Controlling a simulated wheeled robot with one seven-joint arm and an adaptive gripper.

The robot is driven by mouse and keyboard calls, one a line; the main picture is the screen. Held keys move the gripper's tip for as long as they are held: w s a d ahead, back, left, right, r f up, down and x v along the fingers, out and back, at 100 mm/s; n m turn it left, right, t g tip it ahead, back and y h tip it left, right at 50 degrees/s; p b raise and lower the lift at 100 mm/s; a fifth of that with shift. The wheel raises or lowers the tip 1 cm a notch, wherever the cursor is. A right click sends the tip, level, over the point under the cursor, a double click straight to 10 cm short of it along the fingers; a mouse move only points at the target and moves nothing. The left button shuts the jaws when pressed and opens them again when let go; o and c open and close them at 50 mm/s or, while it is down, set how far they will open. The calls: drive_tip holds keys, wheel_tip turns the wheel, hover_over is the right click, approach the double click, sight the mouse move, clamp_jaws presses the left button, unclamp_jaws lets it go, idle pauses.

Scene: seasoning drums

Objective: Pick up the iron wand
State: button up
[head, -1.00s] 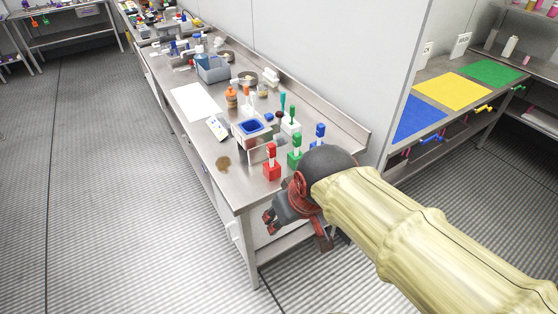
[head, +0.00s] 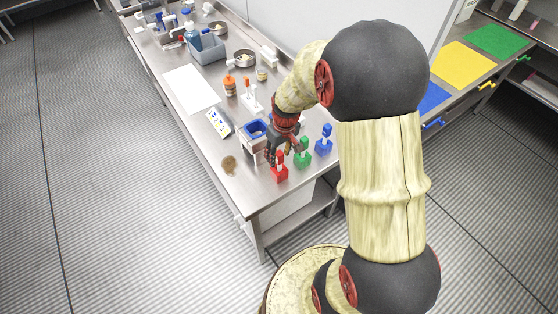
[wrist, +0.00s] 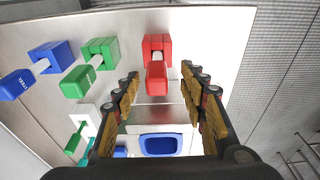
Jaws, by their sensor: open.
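Three wands stand in matching coloured blocks at the table's near end: red (head: 279,168), green (head: 303,152) and blue (head: 324,140). I cannot tell for certain which is the iron wand; the small labels are mostly unreadable. In the wrist view, the red wand (wrist: 156,76) shows between the fingertips of my gripper (wrist: 160,82). The green wand (wrist: 79,78) and blue wand (wrist: 22,82) stand to the left. My gripper (head: 284,151) is open and empty, just behind and above the red wand in the head view. Whether a finger touches it is unclear.
A blue-lined container (head: 253,131) stands close behind the gripper; it also shows in the wrist view (wrist: 160,145). A white block with a green-handled tool (wrist: 87,122) is nearby. The table edge is close.

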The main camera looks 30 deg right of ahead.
sight(279, 165)
drive_tip(key=f, duration=0.2)
drive_tip(key=w+f, duration=0.1)
drive_tip(key=f, duration=0.2)
drive_tip(key=shift+w+d+b, duration=0.1)
drive_tip(key=shift+d+b, duration=0.1)
drive_tip(key=shift+b, duration=0.15)
drive_tip(key=c, duration=0.3)
drive_tip(key=c, duration=0.8)
